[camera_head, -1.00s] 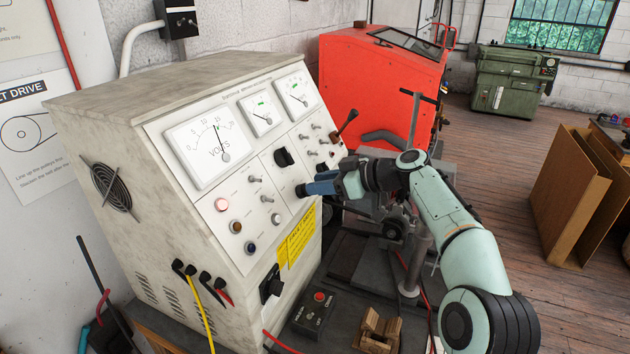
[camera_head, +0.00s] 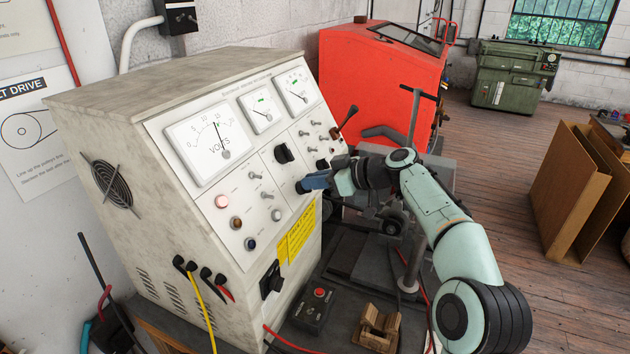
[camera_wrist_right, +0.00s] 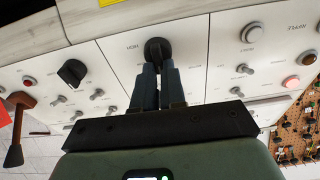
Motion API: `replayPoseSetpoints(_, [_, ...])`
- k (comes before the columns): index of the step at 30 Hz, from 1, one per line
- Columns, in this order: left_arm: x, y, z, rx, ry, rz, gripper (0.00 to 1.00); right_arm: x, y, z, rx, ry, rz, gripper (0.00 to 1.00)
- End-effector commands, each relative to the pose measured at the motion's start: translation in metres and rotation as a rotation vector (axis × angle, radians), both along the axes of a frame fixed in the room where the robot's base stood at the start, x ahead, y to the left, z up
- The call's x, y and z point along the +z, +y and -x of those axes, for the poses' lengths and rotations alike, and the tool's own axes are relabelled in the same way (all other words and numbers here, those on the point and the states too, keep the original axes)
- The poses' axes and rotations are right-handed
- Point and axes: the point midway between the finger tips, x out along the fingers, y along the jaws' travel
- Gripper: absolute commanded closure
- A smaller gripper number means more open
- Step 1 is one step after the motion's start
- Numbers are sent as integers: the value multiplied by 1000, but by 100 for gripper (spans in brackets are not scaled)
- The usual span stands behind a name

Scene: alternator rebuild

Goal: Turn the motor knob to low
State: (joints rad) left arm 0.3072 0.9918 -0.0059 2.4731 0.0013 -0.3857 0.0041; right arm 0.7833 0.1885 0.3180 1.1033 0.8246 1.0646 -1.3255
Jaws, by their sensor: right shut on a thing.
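The test bench's sloped control panel (camera_head: 240,205) carries several knobs, toggles and gauges. In the head view my right gripper (camera_head: 302,187) reaches the lower right of the panel and hides most of the knob there. In the right wrist view the two blue-grey fingers of my right gripper (camera_wrist_right: 158,80) are closed on a black round knob (camera_wrist_right: 157,50), with a small printed label beside it that I cannot read surely. A second black knob (camera_head: 283,153) is higher on the panel; it also shows in the right wrist view (camera_wrist_right: 72,72). My left gripper is not in view.
A lever (camera_head: 346,120) sticks out at the panel's right edge, close above my right arm. A black box with a red button (camera_head: 319,292) and a wooden block (camera_head: 378,325) are below. A red cabinet (camera_head: 370,80) stands behind.

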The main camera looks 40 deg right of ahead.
Motion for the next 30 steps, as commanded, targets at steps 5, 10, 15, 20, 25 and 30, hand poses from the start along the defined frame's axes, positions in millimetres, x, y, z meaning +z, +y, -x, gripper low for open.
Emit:
replayPoseSetpoints(5, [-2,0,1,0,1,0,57,0,0,0,-38,29,-58,100])
replayPoseSetpoints(10, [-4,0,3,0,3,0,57,1,-1,-1,-99,79,-154,100])
replayPoseSetpoints(15, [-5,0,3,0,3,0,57,1,-2,-1,-179,142,-277,100])
replayPoseSetpoints(20, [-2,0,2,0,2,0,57,1,-3,-1,-253,203,-395,100])
replayPoseSetpoints(25, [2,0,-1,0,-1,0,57,1,-4,-2,-330,264,-513,100])
replayPoseSetpoints(30, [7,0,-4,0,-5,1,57,1,-5,-2,-397,318,-618,100])
